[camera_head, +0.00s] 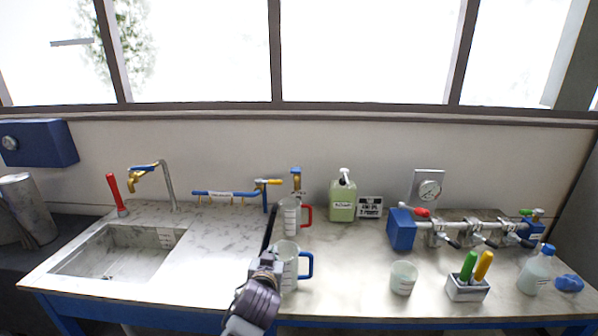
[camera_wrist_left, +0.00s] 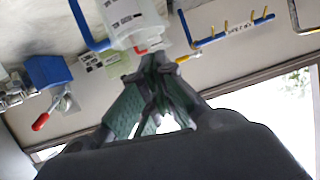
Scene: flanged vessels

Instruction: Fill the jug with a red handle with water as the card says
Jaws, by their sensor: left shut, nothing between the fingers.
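The clear jug with a red handle (camera_head: 291,218) stands upright at the back of the counter, below a brass tap with a blue top (camera_head: 296,180). Its handle points right. A similar jug with a blue handle (camera_head: 289,263) stands in front of it and also shows large in the left wrist view (camera_wrist_left: 128,18). My left gripper (camera_head: 271,222) is shut and empty, its fingers upright just left of the two jugs; its fingertips also show in the wrist view (camera_wrist_left: 154,64). My right gripper is out of view.
A sink (camera_head: 120,252) with a tap (camera_head: 165,185) and red lever (camera_head: 116,195) is at left. A green canister (camera_head: 343,200) stands left of the card. A valve manifold (camera_head: 465,231), white cup (camera_head: 403,277), marker holder (camera_head: 467,288) and bottle (camera_head: 534,271) are at right.

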